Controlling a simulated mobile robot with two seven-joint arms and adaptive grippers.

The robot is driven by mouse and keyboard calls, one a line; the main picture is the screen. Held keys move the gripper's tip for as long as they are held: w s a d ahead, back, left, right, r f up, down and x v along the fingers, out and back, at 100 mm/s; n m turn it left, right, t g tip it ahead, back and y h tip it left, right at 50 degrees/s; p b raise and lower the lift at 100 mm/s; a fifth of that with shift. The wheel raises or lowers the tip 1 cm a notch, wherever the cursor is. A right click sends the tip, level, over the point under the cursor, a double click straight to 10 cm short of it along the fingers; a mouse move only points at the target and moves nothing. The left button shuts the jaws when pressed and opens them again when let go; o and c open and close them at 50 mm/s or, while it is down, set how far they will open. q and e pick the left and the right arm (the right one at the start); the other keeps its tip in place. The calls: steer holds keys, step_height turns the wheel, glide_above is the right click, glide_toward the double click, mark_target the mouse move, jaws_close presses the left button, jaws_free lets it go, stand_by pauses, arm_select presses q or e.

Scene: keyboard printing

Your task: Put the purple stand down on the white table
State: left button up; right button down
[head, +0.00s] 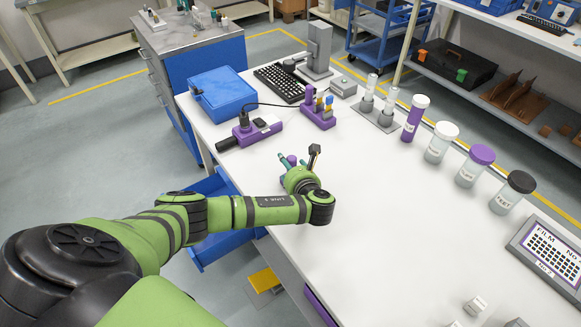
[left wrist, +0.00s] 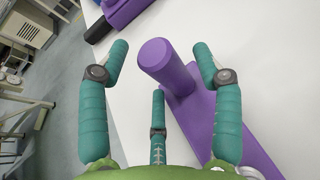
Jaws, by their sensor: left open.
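The purple stand shows in the left wrist view, with a round post (left wrist: 163,60) rising from a long flat base (left wrist: 199,112) over the white table (left wrist: 225,25). The base appears to rest on the table, though its underside is hidden. My left gripper (head: 291,161) is over the white table (head: 365,215), near its left edge. Its teal fingers are spread open around the post, with visible gaps at the sides. In the head view the stand is mostly hidden by the gripper. My right gripper is not in view.
A purple device (head: 259,130) with a black end and a purple holder (head: 318,113) stand beyond my left gripper. A blue case (head: 222,94) and black keyboard (head: 280,83) lie farther back. Several jars, including a purple-lidded one (head: 475,165), line the right side. The table's middle is clear.

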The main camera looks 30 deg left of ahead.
arm_select(q)
steer(key=v, duration=1.2)
steer(key=shift+d, duration=0.1)
